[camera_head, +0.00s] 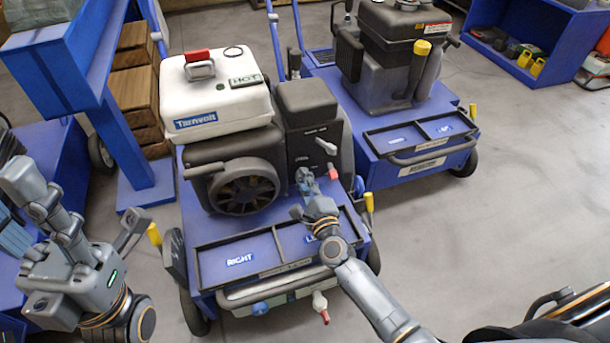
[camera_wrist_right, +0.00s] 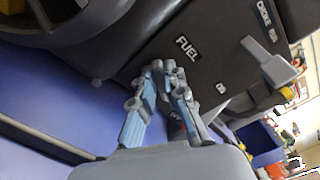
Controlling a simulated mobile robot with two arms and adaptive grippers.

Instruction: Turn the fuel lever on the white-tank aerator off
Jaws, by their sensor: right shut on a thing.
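My right gripper (camera_head: 304,178) is at the front of the dark panel below the tank. In the right wrist view, my right gripper (camera_wrist_right: 168,72) has its fingertips together just below the FUEL label (camera_wrist_right: 188,48). It is shut on the fuel lever, which the fingers mostly hide, so its angle cannot be told. A grey choke lever (camera_wrist_right: 270,62) stands beside it. My left gripper (camera_head: 82,215) is open and empty at the left.
A second aerator with a dark tank (camera_head: 400,35) stands behind to the right. A blue post (camera_head: 125,135) and wooden crates (camera_head: 135,75) stand at the left. A blue shelf (camera_head: 530,35) is at the back right.

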